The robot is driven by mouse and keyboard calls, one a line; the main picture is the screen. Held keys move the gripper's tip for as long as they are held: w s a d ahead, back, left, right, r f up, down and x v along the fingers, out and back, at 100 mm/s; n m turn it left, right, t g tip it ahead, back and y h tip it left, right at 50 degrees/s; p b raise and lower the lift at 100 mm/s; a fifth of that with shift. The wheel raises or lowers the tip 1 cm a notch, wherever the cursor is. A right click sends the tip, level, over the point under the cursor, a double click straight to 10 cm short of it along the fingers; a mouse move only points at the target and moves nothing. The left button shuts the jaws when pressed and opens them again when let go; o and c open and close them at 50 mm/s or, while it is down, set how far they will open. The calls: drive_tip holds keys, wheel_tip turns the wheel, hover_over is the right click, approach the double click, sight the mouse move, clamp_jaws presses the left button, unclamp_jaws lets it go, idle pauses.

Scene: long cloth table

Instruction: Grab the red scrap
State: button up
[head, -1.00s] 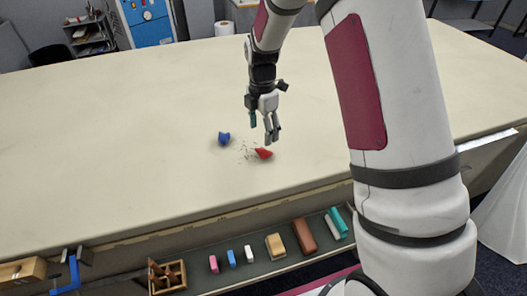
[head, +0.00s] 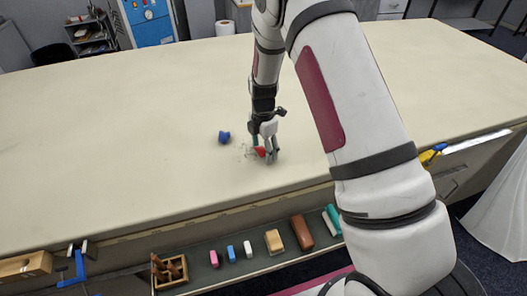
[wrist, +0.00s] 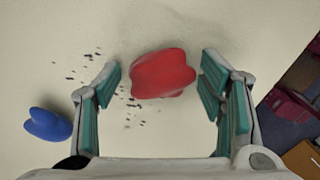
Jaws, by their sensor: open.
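The red scrap (wrist: 163,74) lies on the cloth table. In the wrist view it sits between the two teal-padded fingers of my gripper (wrist: 160,88), with a gap on each side. In the head view the red scrap (head: 260,152) is partly hidden by my gripper (head: 265,157), which points down at the table around it. My gripper is open and holds nothing.
A blue scrap (head: 224,137) lies to the left of the red one, also in the wrist view (wrist: 48,124). Dark crumbs (wrist: 92,66) are scattered between them. The table's front edge is close by, with a shelf of blocks (head: 274,242) below. The tabletop (head: 120,120) is otherwise clear.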

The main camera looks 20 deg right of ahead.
drive_tip(key=shift+c, duration=0.3)
drive_tip(key=c, duration=0.9)
drive_tip(key=shift+o, duration=0.2)
